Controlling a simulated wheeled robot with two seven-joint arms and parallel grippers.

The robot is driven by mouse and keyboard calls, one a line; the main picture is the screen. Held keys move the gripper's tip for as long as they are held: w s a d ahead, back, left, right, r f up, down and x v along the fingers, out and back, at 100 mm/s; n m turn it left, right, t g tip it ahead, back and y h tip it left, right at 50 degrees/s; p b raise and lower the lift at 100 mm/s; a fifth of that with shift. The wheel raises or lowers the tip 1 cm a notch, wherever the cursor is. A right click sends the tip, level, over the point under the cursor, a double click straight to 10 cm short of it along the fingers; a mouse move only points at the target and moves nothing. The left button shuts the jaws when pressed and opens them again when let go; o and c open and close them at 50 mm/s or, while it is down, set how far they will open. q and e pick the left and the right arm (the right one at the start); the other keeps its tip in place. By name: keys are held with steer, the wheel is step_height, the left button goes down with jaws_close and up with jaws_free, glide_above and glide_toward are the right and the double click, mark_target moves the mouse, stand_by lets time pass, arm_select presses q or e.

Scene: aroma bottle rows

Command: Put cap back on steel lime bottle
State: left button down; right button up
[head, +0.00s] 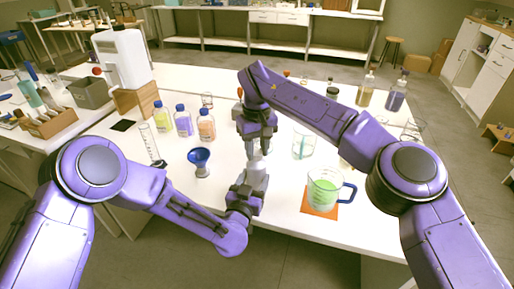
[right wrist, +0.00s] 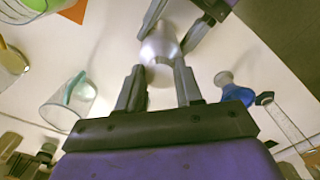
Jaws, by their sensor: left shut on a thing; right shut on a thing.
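The steel bottle (right wrist: 158,46) shows in the right wrist view as a silvery body between the dark fingers of my left gripper (right wrist: 178,24). My left gripper (head: 258,164) is shut on it above the table's front middle. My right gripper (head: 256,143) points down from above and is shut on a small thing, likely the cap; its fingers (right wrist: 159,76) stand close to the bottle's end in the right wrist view. The cap is hard to make out between these fingers. I cannot tell whether cap and bottle touch. In the head view the grippers mostly hide both.
A green-filled jug (head: 324,187) stands on an orange mat (head: 318,208) at right. A glass beaker (head: 303,146) is behind it. A blue funnel (head: 200,160) and a measuring cylinder (head: 152,146) stand left. Yellow (head: 163,119), purple (head: 183,122) and orange (head: 206,126) bottles are behind them.

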steer(key=shift+m, duration=0.4)
steer(key=o, duration=1)
steer(key=shift+r, duration=2.3)
steer(key=shift+c, duration=0.3)
